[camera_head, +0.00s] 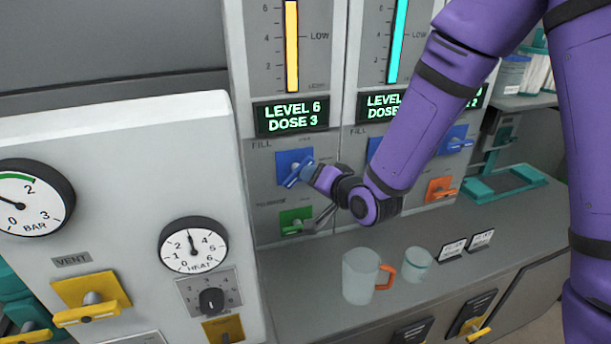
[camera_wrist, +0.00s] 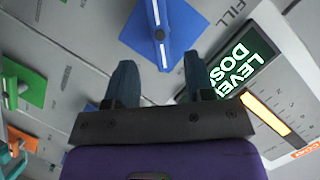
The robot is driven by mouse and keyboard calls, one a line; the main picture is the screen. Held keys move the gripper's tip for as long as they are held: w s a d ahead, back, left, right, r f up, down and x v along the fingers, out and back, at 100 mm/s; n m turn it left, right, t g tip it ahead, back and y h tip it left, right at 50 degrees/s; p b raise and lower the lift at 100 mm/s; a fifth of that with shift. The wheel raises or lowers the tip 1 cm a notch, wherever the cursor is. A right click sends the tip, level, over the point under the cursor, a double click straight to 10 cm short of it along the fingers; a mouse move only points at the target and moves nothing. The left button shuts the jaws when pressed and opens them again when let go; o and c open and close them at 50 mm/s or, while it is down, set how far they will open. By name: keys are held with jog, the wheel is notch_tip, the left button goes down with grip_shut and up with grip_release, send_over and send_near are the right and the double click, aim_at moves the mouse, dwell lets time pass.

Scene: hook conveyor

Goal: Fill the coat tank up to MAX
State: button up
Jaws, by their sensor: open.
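The left dosing panel has a yellow level bar (camera_head: 292,45) and a display (camera_head: 292,117) reading LEVEL 6, DOSE 3. Under its FILL label is a blue valve (camera_head: 285,160), with a green valve (camera_head: 288,223) below. My gripper (camera_head: 311,174) is open right at the blue valve. In the wrist view my open fingers (camera_wrist: 160,78) stand either side of the end of the blue lever (camera_wrist: 157,20); contact is unclear. A second panel has a cyan bar (camera_head: 398,40) and a display partly hidden by my arm.
A glass mug with an orange handle (camera_head: 360,277) and a small cup (camera_head: 416,265) stand on the counter below. A grey cabinet with gauges (camera_head: 193,246) and yellow valves juts out at the left. An orange valve (camera_head: 440,188) is at the right.

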aim_at(300, 171)
jog(key=shift+v, duration=1.55)
dwell(5.5)
jog(key=w+a+m+t+h, duration=0.1)
jog(key=w, duration=0.2)
jog(key=w+a+f+m+t+h, duration=0.1)
jog(key=w+a+t, duration=0.1)
jog(key=w, duration=0.1)
jog(key=w+a+f+t, duration=0.1)
jog(key=w+a, duration=0.1)
jog(key=w, duration=0.1)
jog(key=shift+a+f+m+t+h, duration=0.1)
jog(key=shift+f+m+t+h, duration=0.15)
jog(key=shift+m+t+h, duration=0.15)
dwell(0.4)
